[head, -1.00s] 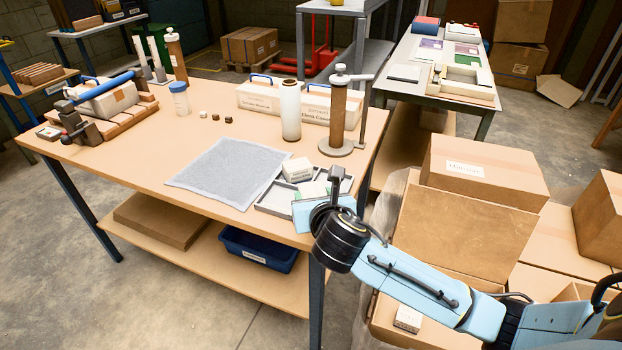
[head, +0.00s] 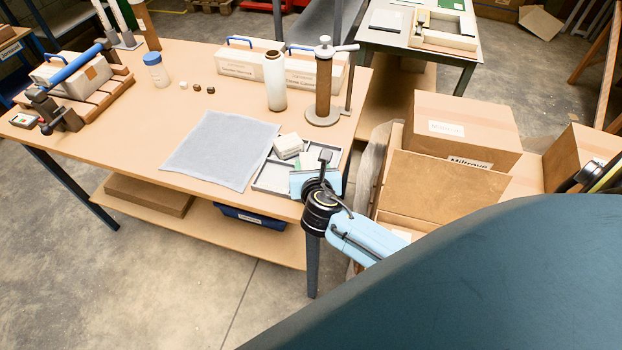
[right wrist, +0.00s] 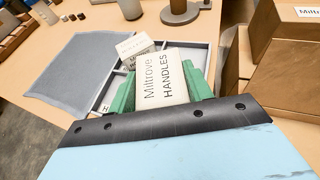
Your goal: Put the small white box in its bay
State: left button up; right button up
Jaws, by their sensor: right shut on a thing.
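In the right wrist view, my right gripper (right wrist: 160,86) has green fingers shut on a small white box (right wrist: 163,72) labelled "Miltrove HANDLES". The held box is over or in the grey compartment tray (right wrist: 101,92); I cannot tell whether it touches the tray floor. A second white box (right wrist: 134,47) sits in the tray just beyond it and also shows in the head view (head: 288,145). In the head view, my right gripper (head: 308,165) is at the right part of the tray (head: 268,180), its wrist hiding much of the held box. My left gripper is out of view.
A grey mat (head: 220,148) lies left of the tray. A white bottle (head: 275,82) and a brown hand press (head: 323,85) stand behind it. Cardboard cartons (head: 462,125) are close on the right. A dark part of my body covers the lower right.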

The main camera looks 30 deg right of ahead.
jog(key=shift+w+f+b, duration=0.1)
jog(key=shift+f+b, duration=0.55)
jog(key=shift+f, duration=1.75)
jog(key=shift+f, duration=0.1)
jog(key=o, duration=1.2)
jog(key=shift+f, duration=0.1)
jog(key=shift+c, duration=0.2)
jog(key=shift+r, duration=0.25)
jog(key=p+v, duration=0.1)
jog(key=v, duration=1.1)
jog(key=shift+f, duration=0.1)
